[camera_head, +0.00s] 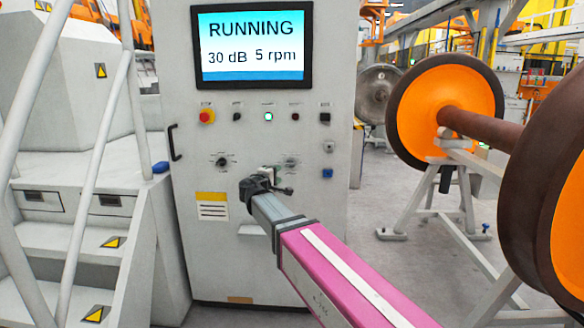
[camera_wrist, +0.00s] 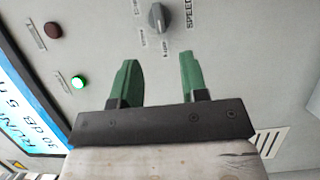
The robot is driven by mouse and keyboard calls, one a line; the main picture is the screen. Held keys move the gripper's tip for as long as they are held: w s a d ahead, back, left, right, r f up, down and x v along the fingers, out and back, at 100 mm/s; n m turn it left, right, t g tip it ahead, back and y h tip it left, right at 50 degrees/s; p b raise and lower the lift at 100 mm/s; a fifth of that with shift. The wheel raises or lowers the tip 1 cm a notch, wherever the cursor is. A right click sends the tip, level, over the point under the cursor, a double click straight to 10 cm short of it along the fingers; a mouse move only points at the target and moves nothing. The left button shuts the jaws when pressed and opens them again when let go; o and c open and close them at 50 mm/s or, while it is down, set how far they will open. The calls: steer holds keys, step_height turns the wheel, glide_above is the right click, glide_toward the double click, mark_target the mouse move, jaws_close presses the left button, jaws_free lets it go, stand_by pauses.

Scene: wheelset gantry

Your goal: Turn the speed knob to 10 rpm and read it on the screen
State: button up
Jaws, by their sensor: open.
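The speed knob (camera_wrist: 158,18) is a grey rotary knob with printed marks and the word SPEED beside it. In the wrist view it sits at the top, beyond my fingertips. In the head view the knob (camera_head: 291,162) is small, just above my gripper. My gripper (camera_wrist: 158,62) has two green fingers, open and empty, apart from the knob. It also shows in front of the panel in the head view (camera_head: 279,182). The screen (camera_head: 253,44) reads RUNNING, 30 dB and 5 rpm. Part of the screen (camera_wrist: 25,115) shows sideways in the wrist view.
Another knob (camera_head: 222,162) sits on the cabinet left of the speed knob. A red emergency button (camera_head: 206,116) and a lit button (camera_head: 268,117) are above. White stairs with a rail (camera_head: 75,200) stand left; an orange wheelset (camera_head: 447,105) on a stand is right.

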mark_target(289, 166)
steer(key=x, duration=1)
steer(key=shift+w+d, duration=0.1)
steer(key=shift+w, duration=0.25)
jaws_close()
